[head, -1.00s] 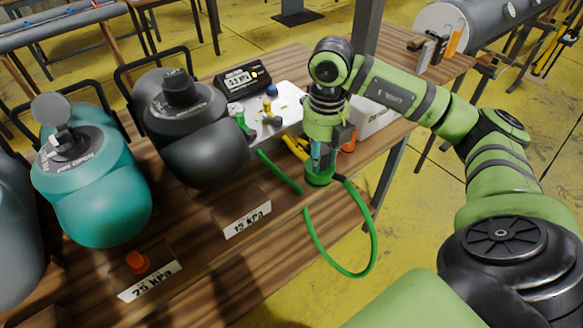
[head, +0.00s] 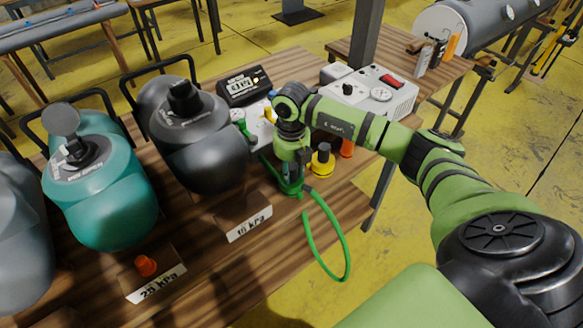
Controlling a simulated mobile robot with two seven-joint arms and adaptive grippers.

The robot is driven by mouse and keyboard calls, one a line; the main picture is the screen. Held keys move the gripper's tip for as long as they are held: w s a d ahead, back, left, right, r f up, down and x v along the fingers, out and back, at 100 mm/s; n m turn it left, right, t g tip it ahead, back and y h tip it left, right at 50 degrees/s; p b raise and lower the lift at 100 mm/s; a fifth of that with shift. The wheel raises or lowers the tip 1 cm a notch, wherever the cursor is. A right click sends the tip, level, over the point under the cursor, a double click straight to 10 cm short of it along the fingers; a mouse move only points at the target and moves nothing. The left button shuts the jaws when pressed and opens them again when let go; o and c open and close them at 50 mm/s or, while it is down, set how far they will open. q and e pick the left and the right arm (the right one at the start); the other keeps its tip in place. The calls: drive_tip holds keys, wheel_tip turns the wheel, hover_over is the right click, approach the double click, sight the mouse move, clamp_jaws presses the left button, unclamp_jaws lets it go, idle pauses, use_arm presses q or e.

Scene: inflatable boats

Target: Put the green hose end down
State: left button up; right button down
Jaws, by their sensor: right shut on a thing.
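My right gripper (head: 291,188) points straight down over the front part of the wooden table, right of the dark grey boat. It is shut on the green hose end, which its fingers mostly hide. The green hose (head: 342,245) runs from the gripper and hangs in a loop past the table's front edge. Another stretch of green hose runs from the gripper back left towards a green fitting (head: 240,125) on the white manifold plate. I cannot tell whether the hose end touches the wood. My left gripper is not in view.
The dark grey boat (head: 205,150) and teal boat (head: 105,210) stand left. The gauge (head: 245,85) and a white pump box (head: 385,95) are behind. A yellow-and-black fitting (head: 322,160) and an orange cap (head: 347,147) stand right of the gripper. Bare wood (head: 290,225) lies in front.

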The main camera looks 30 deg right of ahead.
drive_tip(key=shift+f, duration=0.1)
drive_tip(key=c, duration=0.9)
unclamp_jaws()
drive_tip(key=shift+r, duration=0.5)
wheel_tip(320, 180, up, 11)
drive_tip(key=b, duration=0.2)
drive_tip(key=shift+r+b, duration=0.15)
drive_tip(key=shift+b, duration=0.25)
